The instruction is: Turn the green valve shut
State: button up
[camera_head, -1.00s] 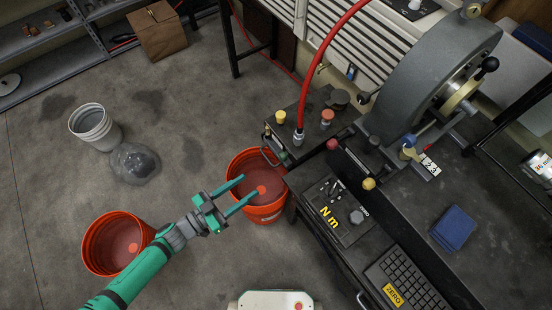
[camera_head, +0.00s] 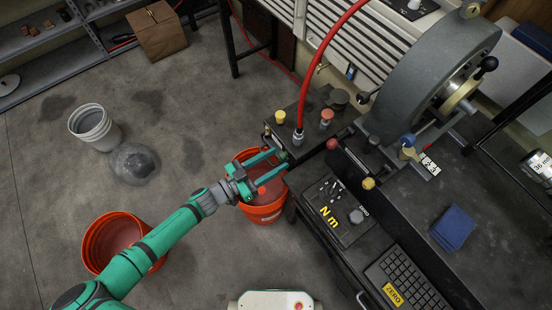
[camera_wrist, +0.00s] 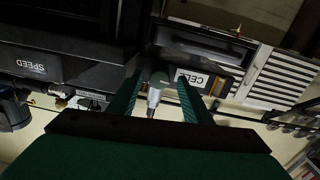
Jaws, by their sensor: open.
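The green valve (camera_head: 283,156) is a small round green knob at the front edge of the dark bench, below the red hose fitting. In the wrist view the green knob (camera_wrist: 159,78) sits on a pale metal stem, between my two fingers. My gripper (camera_head: 276,162) is open, with its fingertips at the bench front close to the knob. It also shows in the wrist view (camera_wrist: 160,88), with a finger on each side of the knob and visible space between. I cannot tell whether either finger touches it. The fingers partly hide the valve in the head view.
A red hose (camera_head: 318,70) rises from a metal fitting beside yellow (camera_head: 280,117) and red (camera_head: 327,115) knobs. An orange bucket (camera_head: 262,212) stands under my gripper. Another orange bucket (camera_head: 100,240) stands near my arm. A "CELL" label (camera_wrist: 193,79) shows behind the knob.

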jog(key=shift+w+d, duration=0.3)
jog(key=shift+d, duration=0.1)
jog(key=c, duration=1.1)
jog(key=shift+o, duration=0.2)
jog(key=shift+m, duration=0.3)
jog(key=shift+m+y, duration=0.4)
jog(key=shift+m, duration=7.5)
